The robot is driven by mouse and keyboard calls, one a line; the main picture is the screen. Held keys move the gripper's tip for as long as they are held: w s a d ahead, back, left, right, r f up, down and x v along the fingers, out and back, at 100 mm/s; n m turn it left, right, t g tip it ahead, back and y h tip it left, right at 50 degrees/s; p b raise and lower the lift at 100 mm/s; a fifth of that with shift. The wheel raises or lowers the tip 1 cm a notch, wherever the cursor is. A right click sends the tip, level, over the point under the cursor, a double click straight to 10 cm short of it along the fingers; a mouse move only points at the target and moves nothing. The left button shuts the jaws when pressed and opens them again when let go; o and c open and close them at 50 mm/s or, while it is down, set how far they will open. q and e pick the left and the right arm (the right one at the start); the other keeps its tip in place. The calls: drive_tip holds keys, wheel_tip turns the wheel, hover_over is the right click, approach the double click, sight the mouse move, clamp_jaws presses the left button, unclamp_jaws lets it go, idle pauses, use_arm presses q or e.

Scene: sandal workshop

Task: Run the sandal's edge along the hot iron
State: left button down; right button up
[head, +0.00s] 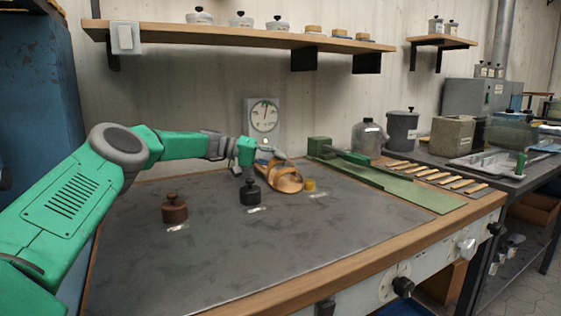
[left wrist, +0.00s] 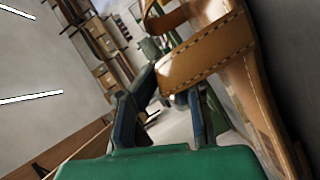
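The tan sandal (head: 287,180) is on or just above the dark worktop in the head view, toward the back. My left gripper (head: 262,163) is right at it, its fingers spread in that view. In the left wrist view the sandal's strap (left wrist: 208,55) crosses by the tips of my left gripper (left wrist: 170,95), with the sole at the right. A pale gap shows between the fingers; whether they clasp the strap is unclear. A black knobbed weight-like piece (head: 250,193) and a brown one (head: 174,209) stand in front; I cannot tell whether either is the hot iron. My right gripper is out of view.
A dial gauge (head: 264,118) stands behind the sandal. A small yellow pot (head: 310,185) is just right of it. A green long-armed tool (head: 345,160) and several wooden strips (head: 430,174) lie at the right. The worktop's front (head: 270,255) is clear.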

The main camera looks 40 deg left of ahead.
use_arm(q)
drive_tip(key=shift+s+a+r, duration=0.1)
drive_tip(key=shift+s+a, duration=0.15)
drive_tip(key=shift+s, duration=0.35)
drive_tip(key=shift+r+p, duration=3.25)
drive_tip(key=shift+r, duration=1.25)
